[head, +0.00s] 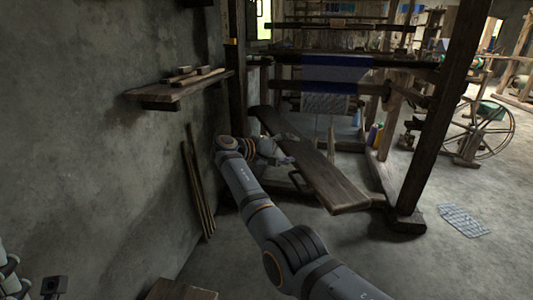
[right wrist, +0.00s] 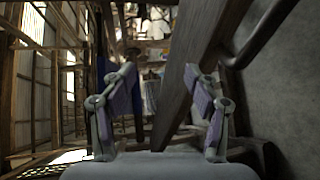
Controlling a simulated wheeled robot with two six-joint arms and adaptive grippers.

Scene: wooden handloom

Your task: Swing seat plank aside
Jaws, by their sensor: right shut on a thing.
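The seat plank (head: 318,172) is a long brown board. It slants from beside the wall post towards the front foot of the loom frame. My right gripper (head: 285,150) is at the plank's left side, towards its far half. In the right wrist view the plank (right wrist: 180,95) runs between the fingers of my right gripper (right wrist: 165,82), which is shut on it. The plank lies close to the right-hand finger there. The exact contact on the other finger is unclear. My left gripper is not in view.
The loom frame's thick front post (head: 437,120) stands right of the plank. A wall shelf (head: 180,90) with small wooden pieces juts out at left. Thin sticks (head: 198,185) lean on the wall below. A spinning wheel (head: 490,128) and a flat grey patterned piece (head: 463,220) are at right.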

